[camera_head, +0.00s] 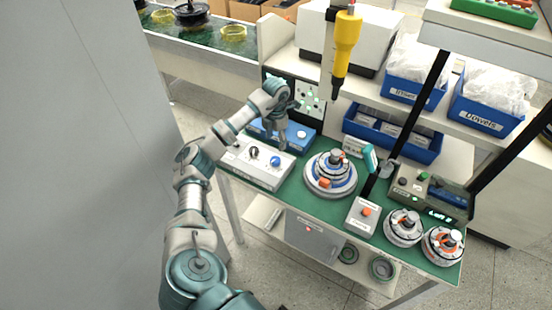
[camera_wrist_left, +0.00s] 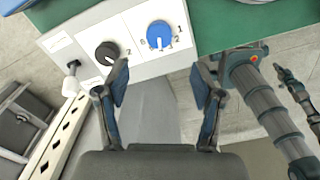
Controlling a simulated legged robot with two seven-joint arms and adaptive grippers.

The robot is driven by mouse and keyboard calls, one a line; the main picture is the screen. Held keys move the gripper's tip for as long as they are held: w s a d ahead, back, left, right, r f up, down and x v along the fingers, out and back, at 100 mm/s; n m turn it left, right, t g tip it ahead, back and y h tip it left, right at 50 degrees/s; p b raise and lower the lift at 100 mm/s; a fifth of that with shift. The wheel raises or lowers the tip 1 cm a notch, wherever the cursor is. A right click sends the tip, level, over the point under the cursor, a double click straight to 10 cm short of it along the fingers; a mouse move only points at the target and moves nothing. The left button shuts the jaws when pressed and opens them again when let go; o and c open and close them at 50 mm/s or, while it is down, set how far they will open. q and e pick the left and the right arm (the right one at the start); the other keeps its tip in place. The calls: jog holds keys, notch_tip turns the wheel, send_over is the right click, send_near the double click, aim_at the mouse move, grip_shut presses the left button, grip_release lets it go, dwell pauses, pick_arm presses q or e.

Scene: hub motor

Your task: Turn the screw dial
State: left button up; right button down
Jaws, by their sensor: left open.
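A white box with two dials stands on the left of the green table. Its black dial (camera_head: 254,152) and blue dial (camera_head: 275,160) both show in the head view; I cannot tell which one is the screw dial. In the left wrist view, the black dial (camera_wrist_left: 107,53) is just beyond the left fingertip and the blue dial (camera_wrist_left: 159,35) is ahead, between the fingers' lines. My left gripper (camera_wrist_left: 161,82) is open and empty, and apart from the blue dial. In the head view the left gripper (camera_head: 281,136) hangs above the box's back part.
A blue box (camera_head: 298,137) stands behind the white box. A round stepped fixture (camera_head: 322,187) is to its right on the green table. A yellow screwdriver (camera_head: 346,43) hangs above. Blue bins (camera_head: 409,93) sit on the shelf. A grey-teal arm link (camera_wrist_left: 265,105) shows at right in the wrist view.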

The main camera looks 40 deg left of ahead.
aim_at(275, 159)
pick_arm(q)
jog(key=f, duration=1)
jog(key=shift+a, duration=0.25)
jog(key=shift+d+f, duration=0.1)
jog(key=shift+f, duration=0.15)
jog(key=shift+d, duration=0.1)
jog(key=c, duration=1.1)
